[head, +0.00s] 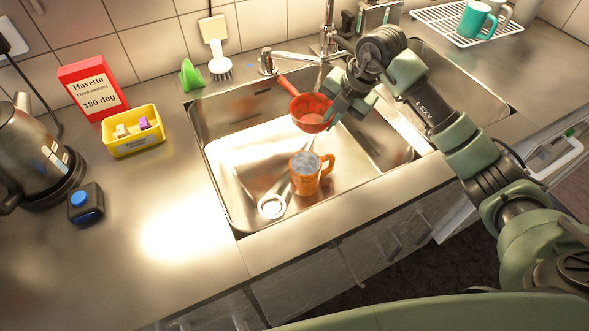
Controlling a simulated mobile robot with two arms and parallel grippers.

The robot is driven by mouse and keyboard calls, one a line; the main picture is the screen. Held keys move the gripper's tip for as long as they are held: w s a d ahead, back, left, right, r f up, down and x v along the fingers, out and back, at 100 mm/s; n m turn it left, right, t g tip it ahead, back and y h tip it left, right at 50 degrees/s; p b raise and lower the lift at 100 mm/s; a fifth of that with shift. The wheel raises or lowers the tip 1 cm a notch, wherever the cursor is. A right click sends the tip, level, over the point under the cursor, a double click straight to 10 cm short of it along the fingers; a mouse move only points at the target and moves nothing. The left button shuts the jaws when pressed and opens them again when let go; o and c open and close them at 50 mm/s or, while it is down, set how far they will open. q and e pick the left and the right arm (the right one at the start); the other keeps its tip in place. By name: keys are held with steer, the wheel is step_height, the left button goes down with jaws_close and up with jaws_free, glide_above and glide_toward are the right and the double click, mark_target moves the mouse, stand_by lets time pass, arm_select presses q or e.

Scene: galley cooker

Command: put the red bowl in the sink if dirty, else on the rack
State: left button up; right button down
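The red bowl (311,113), with a handle at its upper left, is over the back part of the steel sink (232,160). My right gripper (336,108) is at the bowl's right rim and appears shut on it, with the fingers partly hidden by the hand. A paler patch shows inside the bowl; I cannot tell whether it is dirt or light. The white wire rack (437,19) stands on the counter at the upper right. My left gripper is not in view.
An orange mug (305,173) and a pale ring-ended utensil (271,206) are in the sink. The tap (328,42) stands behind it. A teal mug (474,20) is on the rack.

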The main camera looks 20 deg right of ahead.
steer(key=f, duration=0.2)
steer(key=d+f+m, duration=0.1)
steer(key=f, duration=0.1)
steer(key=f+m, duration=0.1)
steer(key=f, duration=0.1)
steer(key=shift+w+d+f+h, duration=0.1)
steer(key=shift+d+f+h, duration=0.2)
steer(key=shift+d, duration=0.05)
steer(key=shift+f+p, duration=0.3)
steer(key=shift+f, duration=1.75)
steer(key=c, duration=1.6)
jaws_free()
steer(key=shift+c, duration=0.2)
steer(key=v, duration=1.2)
steer(key=shift+s, duration=0.2)
